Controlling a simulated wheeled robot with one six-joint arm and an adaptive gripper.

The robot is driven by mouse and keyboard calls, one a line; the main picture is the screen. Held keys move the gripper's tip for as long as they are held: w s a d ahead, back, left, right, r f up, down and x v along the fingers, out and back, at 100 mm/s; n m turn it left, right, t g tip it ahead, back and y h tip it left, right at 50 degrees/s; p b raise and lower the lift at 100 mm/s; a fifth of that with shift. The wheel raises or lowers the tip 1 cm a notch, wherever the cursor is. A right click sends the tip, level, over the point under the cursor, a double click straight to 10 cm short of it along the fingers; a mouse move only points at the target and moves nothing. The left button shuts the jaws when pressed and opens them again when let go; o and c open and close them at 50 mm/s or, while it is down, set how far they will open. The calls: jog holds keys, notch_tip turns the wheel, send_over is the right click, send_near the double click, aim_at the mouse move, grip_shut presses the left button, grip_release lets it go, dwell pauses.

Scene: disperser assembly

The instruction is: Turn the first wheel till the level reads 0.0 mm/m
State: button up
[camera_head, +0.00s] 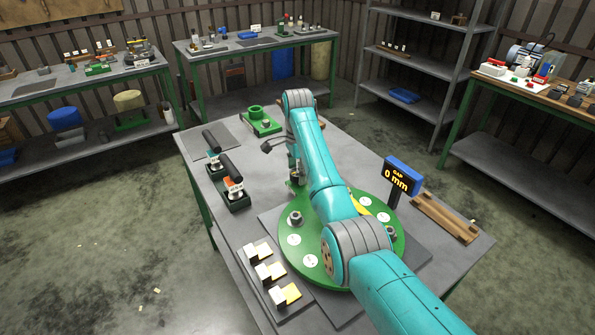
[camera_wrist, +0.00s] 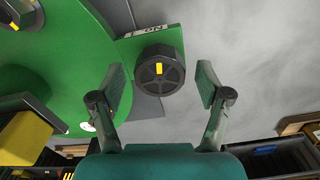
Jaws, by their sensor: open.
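In the wrist view a dark round wheel (camera_wrist: 148,78) with spokes and a yellow mark sits at the edge of a green plate (camera_wrist: 131,46) with a white label. My gripper (camera_wrist: 161,78) is open and empty. The wheel appears between and beyond its fingertips; contact cannot be told. A second dark knob (camera_wrist: 12,14) with a yellow mark is at upper left. In the head view the large green disc (camera_head: 296,258) lies under my arm, which hides the wheel and most of my gripper.
Two black-handled tools (camera_head: 231,166) stand in holders at the table's left. Several small blocks with yellow pads (camera_head: 270,272) lie at front left. A green part with a ring (camera_head: 262,120) is at the back. A wooden rack (camera_head: 445,217) lies right. Other benches stand apart.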

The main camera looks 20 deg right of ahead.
aim_at(298, 172)
jog(key=shift+r, duration=3.75)
